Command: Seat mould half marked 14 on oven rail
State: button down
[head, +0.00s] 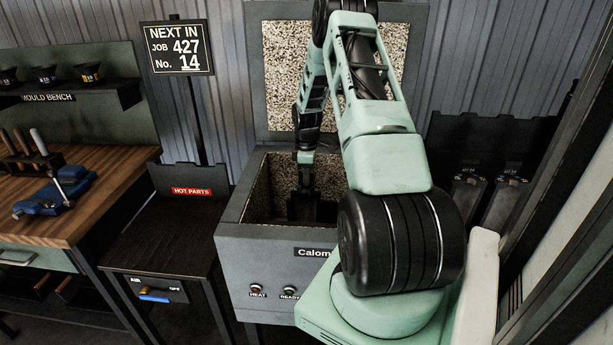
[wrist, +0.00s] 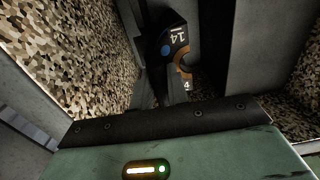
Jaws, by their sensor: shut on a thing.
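The mould half marked 14 (wrist: 178,42) is dark, with a blue dot and a copper-brown curved face, in the upper middle of the wrist view. My gripper (head: 305,188) points down inside the open oven (head: 262,262) in the head view and is shut on the mould half. The oven has speckled inner walls. A dark shape below the gripper in the head view is too dim to make out. I cannot tell whether the mould half touches the oven rail.
The oven's raised lid (head: 285,60) stands behind my arm. A dark HOT PARTS table (head: 165,240) is left of the oven, and the wooden mould bench (head: 105,190) is further left. A sign (head: 177,47) reads job 427, No. 14. A dark rack (head: 475,150) stands right.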

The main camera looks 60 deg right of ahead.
jog(key=shift+w+d, duration=0.1)
jog(key=shift+d, duration=0.05)
jog(key=c, duration=1.3)
grip_release()
jog(key=shift+a+f, duration=0.2)
notch_tip(320, 180, up, 18)
jog(key=b, duration=0.3)
jog(key=shift+d+f, duration=0.15)
jog(key=shift+d, duration=0.1)
notch_tip(320, 180, up, 7)
jog(key=p, duration=0.6)
